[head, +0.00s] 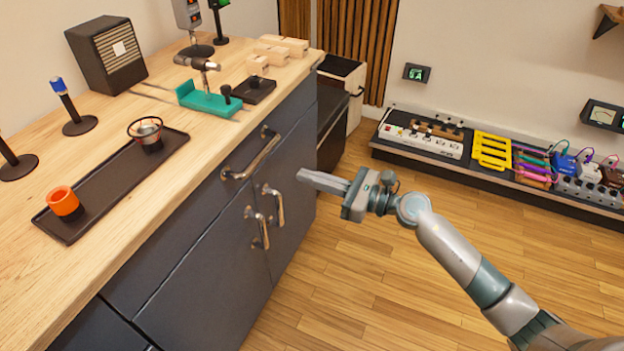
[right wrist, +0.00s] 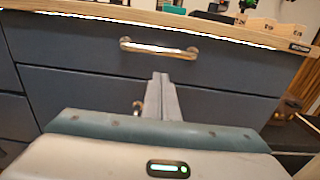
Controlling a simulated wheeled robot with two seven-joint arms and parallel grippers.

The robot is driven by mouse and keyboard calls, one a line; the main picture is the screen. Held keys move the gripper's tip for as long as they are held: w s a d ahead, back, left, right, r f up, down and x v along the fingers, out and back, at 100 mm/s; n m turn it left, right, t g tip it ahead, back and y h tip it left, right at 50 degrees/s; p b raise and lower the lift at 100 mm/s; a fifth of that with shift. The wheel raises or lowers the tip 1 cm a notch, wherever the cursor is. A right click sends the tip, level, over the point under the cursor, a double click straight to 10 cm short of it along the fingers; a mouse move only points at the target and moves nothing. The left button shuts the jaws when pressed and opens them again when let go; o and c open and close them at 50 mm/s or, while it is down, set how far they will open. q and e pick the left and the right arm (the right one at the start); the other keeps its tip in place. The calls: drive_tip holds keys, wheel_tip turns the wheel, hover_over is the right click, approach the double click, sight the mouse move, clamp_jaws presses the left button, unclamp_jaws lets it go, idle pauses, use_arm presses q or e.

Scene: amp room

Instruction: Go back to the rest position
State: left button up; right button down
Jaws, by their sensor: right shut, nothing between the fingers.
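My right gripper (head: 302,176) is in front of the dark cabinet, to the right of its door handles in the head view, with its arm coming in from the lower right. Its fingers are together with nothing between them. In the right wrist view the closed fingers (right wrist: 161,80) point toward the cabinet drawer, below its metal handle (right wrist: 158,48). I see a gap of floor around the arm and no object held. My left gripper does not show in either view.
The wooden counter (head: 110,185) carries a dark tray (head: 100,200) with an orange cup (head: 64,203), a teal fixture (head: 208,101) and a speaker (head: 106,55). A low shelf with a power strip (head: 420,140) and pedals stands along the right wall. The wooden floor (head: 350,270) is clear.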

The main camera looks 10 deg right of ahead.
idle(0.6)
